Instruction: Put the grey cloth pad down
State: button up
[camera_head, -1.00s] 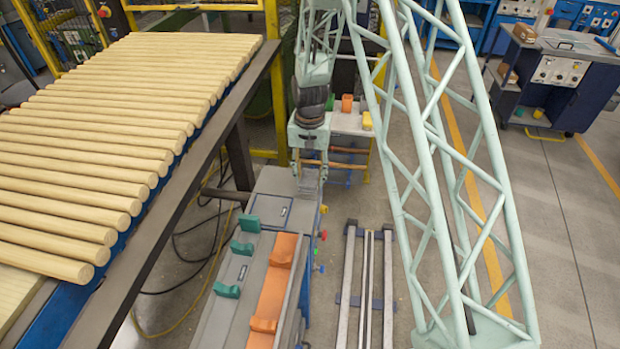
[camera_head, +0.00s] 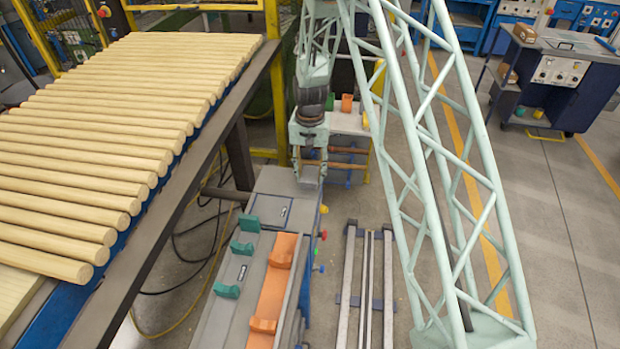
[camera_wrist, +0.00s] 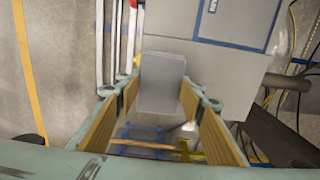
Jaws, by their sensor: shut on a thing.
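The grey cloth pad (camera_wrist: 162,82) is between the two tan-faced fingers of my gripper (camera_wrist: 157,115) in the wrist view, and the gripper is shut on it. In the head view my gripper (camera_head: 309,160) hangs at the far end of the grey bench (camera_head: 276,182), with the pad (camera_head: 308,175) showing as a small grey patch below it. I cannot tell whether the pad touches the bench.
Teal supports (camera_head: 228,290) and an orange cradle (camera_head: 263,325) stand on the nearer bench part. A rack of wooden rods (camera_head: 110,130) lies left. Metal rails (camera_head: 365,290) lie on the floor to the right. A stand with wooden bars (camera_head: 348,150) is behind the gripper.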

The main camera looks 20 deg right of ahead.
aim_at(310, 174)
jog(key=shift+f, duration=0.9)
jog(key=shift+f, duration=0.1)
jog(key=o, duration=0.9)
jog(key=shift+o, duration=0.2)
notch_tip(310, 174, up, 10)
jog(key=shift+r+p, duration=0.15)
jog(key=shift+p, duration=0.2)
jog(key=shift+r, duration=1)
